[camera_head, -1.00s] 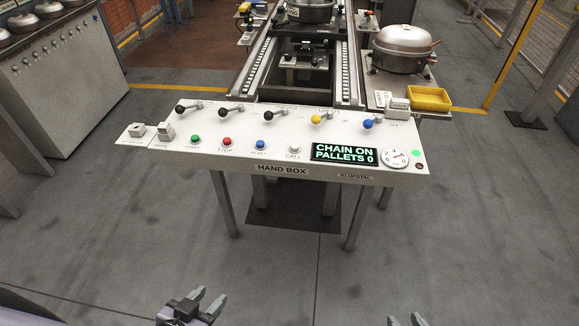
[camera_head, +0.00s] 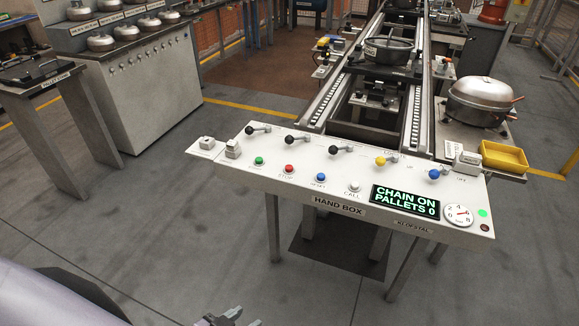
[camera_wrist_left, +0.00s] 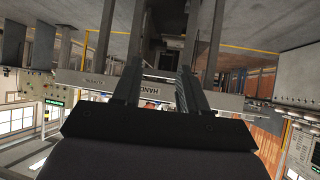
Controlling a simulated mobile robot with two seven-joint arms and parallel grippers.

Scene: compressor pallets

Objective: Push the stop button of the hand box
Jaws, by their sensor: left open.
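The hand box (camera_head: 325,192) is a white sloping panel on legs, right of centre in the head view. Its stop button (camera_head: 289,168) is a red knob above the label STOP, between a green button (camera_head: 259,160) and a blue button (camera_head: 322,177). My left gripper (camera_head: 228,316) shows at the bottom edge, in front of and below the panel, apart from it. In the left wrist view its two dark fingers (camera_wrist_left: 158,78) are spread and empty, with the panel's front edge beyond, seen upside down. My right gripper is out of view.
Several levers with black, yellow and blue knobs line the panel's back. A green-lit display (camera_head: 404,200) reads CHAIN ON PALLETS 0. A conveyor (camera_head: 328,100) runs behind, with a yellow tray (camera_head: 504,156) at right. The floor before the panel is clear.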

